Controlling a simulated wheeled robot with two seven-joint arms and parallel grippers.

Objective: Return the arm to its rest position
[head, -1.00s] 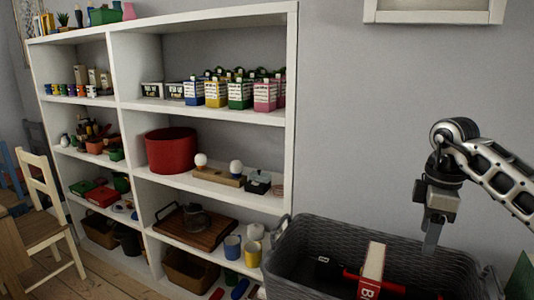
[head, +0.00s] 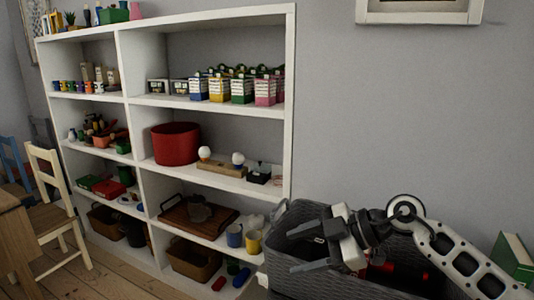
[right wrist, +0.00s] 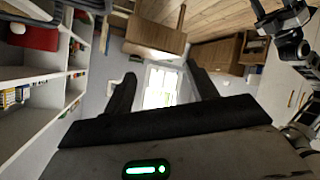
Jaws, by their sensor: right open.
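My right gripper (head: 290,252) is open and empty, its two fingers pointing left above the near left part of a grey woven basket. In the right wrist view, its fingers (right wrist: 160,88) stand wide apart with nothing between them. My right arm comes in from the right across the basket and hides much of its inside. My left arm does not show in the head view. A black and silver arm part (right wrist: 288,35) at the top right of the right wrist view looks like mine, but its jaws cannot be made out.
The grey woven basket (head: 335,284) stands below the right arm, with something red (head: 395,268) inside. A tall white shelf (head: 289,150) full of goods stands left of it. A green book (head: 514,258) is at the right edge. Wooden chairs (head: 55,205) stand at far left.

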